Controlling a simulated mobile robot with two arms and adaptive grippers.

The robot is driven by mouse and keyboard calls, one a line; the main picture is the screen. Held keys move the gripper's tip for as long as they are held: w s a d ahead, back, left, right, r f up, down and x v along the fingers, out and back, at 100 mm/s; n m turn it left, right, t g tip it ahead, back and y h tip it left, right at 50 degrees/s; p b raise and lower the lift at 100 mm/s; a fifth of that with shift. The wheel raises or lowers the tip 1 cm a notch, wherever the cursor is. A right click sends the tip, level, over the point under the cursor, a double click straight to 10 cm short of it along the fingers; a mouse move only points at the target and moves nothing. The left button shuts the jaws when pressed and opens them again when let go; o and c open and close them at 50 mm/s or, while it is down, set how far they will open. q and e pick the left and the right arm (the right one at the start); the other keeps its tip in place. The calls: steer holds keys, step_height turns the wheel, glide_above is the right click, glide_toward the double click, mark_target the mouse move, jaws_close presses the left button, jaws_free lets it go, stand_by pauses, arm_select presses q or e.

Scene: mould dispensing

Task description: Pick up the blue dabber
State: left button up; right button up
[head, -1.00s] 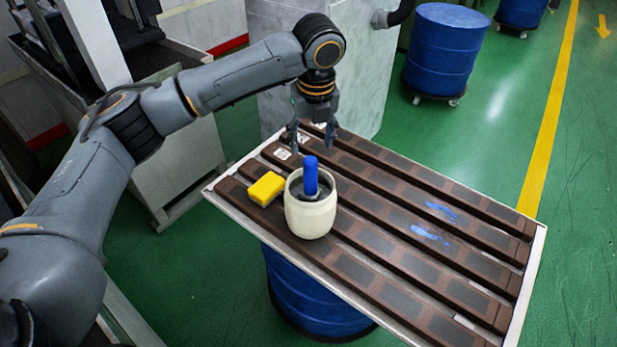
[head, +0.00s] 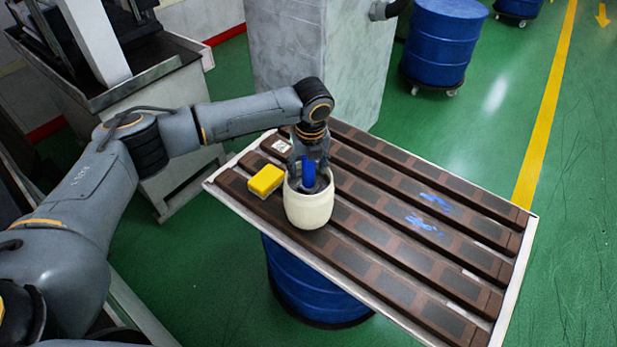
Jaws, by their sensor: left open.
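The blue dabber (head: 308,175) stands upright in a cream pot (head: 309,209) on the slatted table. Only its blue handle shows above the pot's dark inside. My left gripper (head: 309,170) points down over the pot. Its fingers are open and lie around or just behind the dabber's handle. I cannot tell if they touch it. My right gripper is not in view.
A yellow sponge (head: 266,180) lies just left of the pot. The table (head: 420,262) has raised brown slats and a pale metal rim, with blue smears at right; that side is clear. A grey block (head: 320,60) stands behind, near a blue drum (head: 443,45).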

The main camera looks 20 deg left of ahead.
arm_select(q)
steer(key=shift+c, duration=0.8)
jaws_close()
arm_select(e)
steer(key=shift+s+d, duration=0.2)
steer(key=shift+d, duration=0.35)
arm_select(q)
steer(key=shift+r, duration=0.1)
steer(key=shift+r, duration=0.1)
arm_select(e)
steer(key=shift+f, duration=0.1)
